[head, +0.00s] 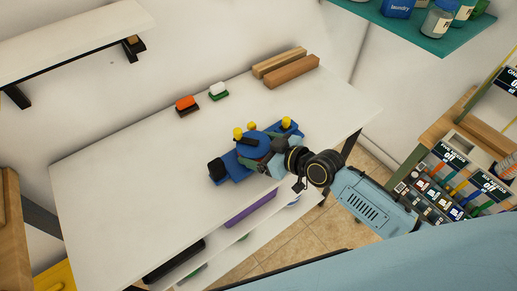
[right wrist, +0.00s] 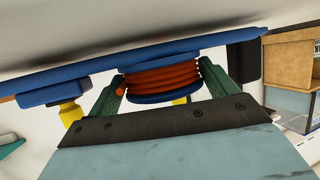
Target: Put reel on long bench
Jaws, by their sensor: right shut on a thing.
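The reel (head: 228,168) is blue, with a long flat base, yellow knobs and a black end piece. In the head view it is over the front right part of the long white bench (head: 130,185). Whether its base touches the bench top is hard to tell. My right gripper (head: 277,153) is shut on the reel. In the right wrist view, its green fingers (right wrist: 161,88) are on both sides of the reel's drum (right wrist: 160,76), which is wound with orange cord. The arm hides part of the reel in the head view. My left gripper is not in view.
An orange-topped brush (head: 185,102), a white-topped brush (head: 218,90) and two wooden blocks (head: 290,70) lie along the back of the bench. The bench's left half is clear. A lower shelf holds a purple item (head: 250,207). A teal shelf (head: 400,25) with jars hangs above right.

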